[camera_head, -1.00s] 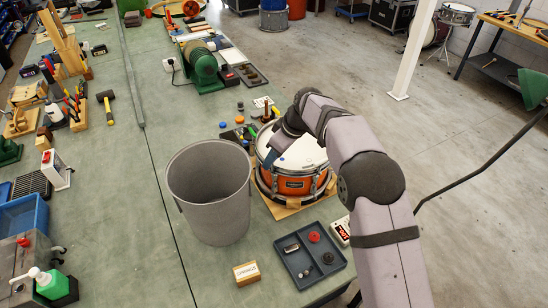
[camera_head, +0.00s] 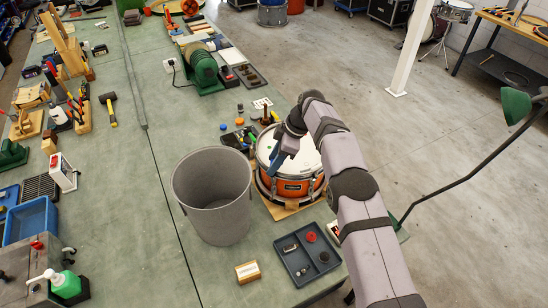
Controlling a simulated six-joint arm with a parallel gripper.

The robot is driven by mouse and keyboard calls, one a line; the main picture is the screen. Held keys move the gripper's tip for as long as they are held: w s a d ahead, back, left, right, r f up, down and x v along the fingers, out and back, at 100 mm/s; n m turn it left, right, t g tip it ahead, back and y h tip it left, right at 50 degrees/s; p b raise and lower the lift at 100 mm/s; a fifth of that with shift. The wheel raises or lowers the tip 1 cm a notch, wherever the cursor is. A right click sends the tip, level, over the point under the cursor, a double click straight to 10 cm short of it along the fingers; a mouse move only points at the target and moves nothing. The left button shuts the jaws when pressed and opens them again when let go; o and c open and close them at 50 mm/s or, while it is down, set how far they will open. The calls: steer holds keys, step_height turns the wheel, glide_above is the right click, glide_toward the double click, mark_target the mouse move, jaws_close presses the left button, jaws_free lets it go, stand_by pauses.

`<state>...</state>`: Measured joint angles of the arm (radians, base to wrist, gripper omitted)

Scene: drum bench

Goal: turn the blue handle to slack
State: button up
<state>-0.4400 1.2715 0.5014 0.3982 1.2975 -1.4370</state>
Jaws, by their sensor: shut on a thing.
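An orange drum (camera_head: 292,188) with a white head (camera_head: 311,166) stands on a wooden board at the right edge of the bench. My gripper (camera_head: 277,164) reaches down over the left part of the head. It is shut, its tips at or just above the head. The blue handle cannot be made out now; the gripper covers the spot where a small blue piece showed earlier. A small green dot (camera_head: 270,148) shows on the head left of the gripper. The fingertips' contact is too small to see clearly.
A tall grey bin (camera_head: 212,205) stands close left of the drum. A dark tray (camera_head: 310,275) with small parts lies in front. Small coloured pieces (camera_head: 239,122) lie behind the drum. A green lamp (camera_head: 515,106) is at the right.

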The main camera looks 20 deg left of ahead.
steer(key=shift+n+p, duration=0.3)
steer(key=shift+p, duration=0.05)
stand_by(0.4)
steer(key=o, duration=1.1)
steer(key=shift+c, duration=0.2)
steer(key=shift+w+d+r+b, duration=0.15)
steer(key=shift+d+r+b, duration=0.1)
steer(key=shift+r+b, duration=0.25)
steer(key=p+v, duration=0.1)
steer(key=v, duration=0.5)
steer(key=shift+r, duration=0.2)
steer(key=shift+c, duration=0.3)
